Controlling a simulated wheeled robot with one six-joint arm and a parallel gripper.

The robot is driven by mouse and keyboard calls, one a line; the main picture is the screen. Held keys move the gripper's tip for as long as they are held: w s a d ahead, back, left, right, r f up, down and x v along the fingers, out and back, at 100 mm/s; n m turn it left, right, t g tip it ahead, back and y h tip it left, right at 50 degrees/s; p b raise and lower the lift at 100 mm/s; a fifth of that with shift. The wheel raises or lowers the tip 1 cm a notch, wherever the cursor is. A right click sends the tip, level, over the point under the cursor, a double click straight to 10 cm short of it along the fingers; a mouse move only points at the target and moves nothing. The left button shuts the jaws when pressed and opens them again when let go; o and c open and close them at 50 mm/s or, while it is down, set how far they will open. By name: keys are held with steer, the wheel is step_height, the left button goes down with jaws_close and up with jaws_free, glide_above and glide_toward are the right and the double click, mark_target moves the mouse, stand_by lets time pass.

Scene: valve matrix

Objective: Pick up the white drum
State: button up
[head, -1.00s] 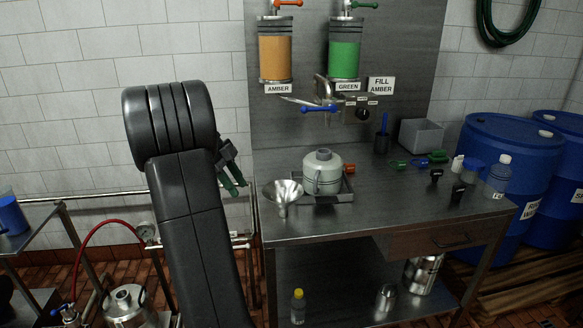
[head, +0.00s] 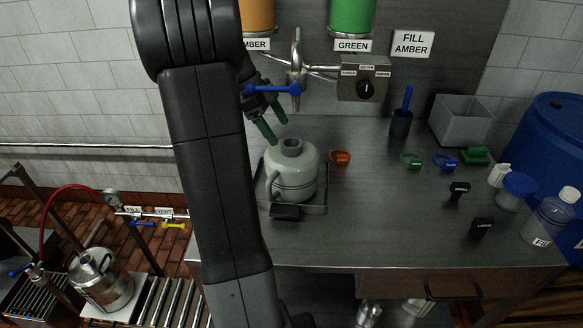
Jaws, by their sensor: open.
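The white drum (head: 292,172) is a pale, rounded container with a short grey neck and a side handle. It stands upright in a shallow metal tray (head: 320,205) on the steel bench. My gripper (head: 273,127) has dark jaws with green fingertips. It is open and empty, pointing down and appearing just above and left of the drum's neck in the head view. I cannot tell its exact depth relative to the neck. My arm covers the area left of the drum.
A blue-handled tap (head: 273,89) and a selector box (head: 363,79) stand behind the drum. An orange ring (head: 340,157) lies to its right. A grey bin (head: 462,122), bottles and small coloured parts occupy the bench's right side.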

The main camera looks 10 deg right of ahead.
mark_target(286, 139)
steer(key=shift+d+f, duration=0.1)
steer(key=shift+d, duration=0.25)
steer(key=shift+p+x, duration=0.3)
steer(key=shift+x, duration=2.05)
steer(key=shift+a, duration=0.1)
jaws_close()
